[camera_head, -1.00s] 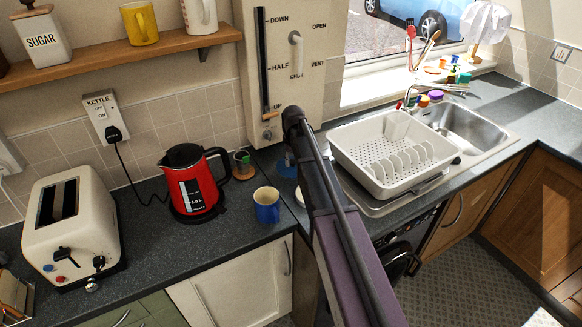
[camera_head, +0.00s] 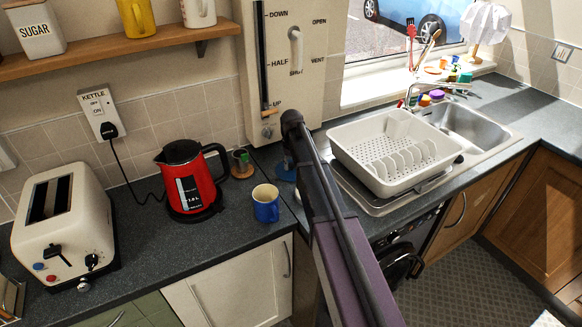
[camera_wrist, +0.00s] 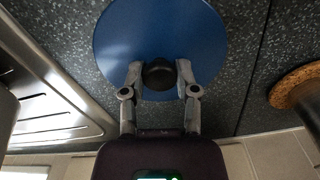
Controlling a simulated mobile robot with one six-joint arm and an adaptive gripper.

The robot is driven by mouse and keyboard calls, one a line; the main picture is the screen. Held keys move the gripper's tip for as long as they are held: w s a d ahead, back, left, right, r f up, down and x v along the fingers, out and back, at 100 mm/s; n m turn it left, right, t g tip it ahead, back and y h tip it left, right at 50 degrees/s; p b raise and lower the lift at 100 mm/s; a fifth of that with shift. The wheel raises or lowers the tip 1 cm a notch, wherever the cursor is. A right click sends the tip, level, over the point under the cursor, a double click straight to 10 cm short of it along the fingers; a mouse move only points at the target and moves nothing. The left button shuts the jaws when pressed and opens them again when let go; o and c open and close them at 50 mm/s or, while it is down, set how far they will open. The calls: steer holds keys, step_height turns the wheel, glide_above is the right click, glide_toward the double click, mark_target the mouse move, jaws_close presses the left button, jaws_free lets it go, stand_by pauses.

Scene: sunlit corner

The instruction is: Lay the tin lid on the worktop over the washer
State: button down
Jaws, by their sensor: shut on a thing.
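The tin lid (camera_wrist: 115,50) is a flat blue disc with a round black knob (camera_wrist: 158,75). My gripper (camera_wrist: 159,79) is shut on the knob, one finger on each side, in the wrist view. The lid is over dark speckled worktop (camera_wrist: 68,20); I cannot tell whether it touches. In the head view a bit of the blue lid (camera_head: 285,171) shows left of my arm, which hides the rest and my gripper. The washer (camera_head: 402,262), with a dark round door, is under the worktop right of my arm, partly hidden.
A white dish rack (camera_head: 385,180) stands by the sink (camera_head: 462,125) on the right. A blue mug (camera_head: 266,207), a red kettle (camera_head: 188,185) and a cork mat (camera_head: 242,172) with a small jar stand on the left. The cork mat also shows in the wrist view (camera_wrist: 298,88).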

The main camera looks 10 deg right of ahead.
mark_target(292, 164)
steer(key=shift+f, duration=0.2)
steer(key=shift+c, duration=1.8)
jaws_free()
steer(key=shift+r, duration=0.2)
step_height(292, 164, up, 12)
steer(key=p, duration=1.2)
steer(key=s+m, duration=0.1)
steer(key=s, duration=2.8)
steer(key=shift+a, duration=0.15)
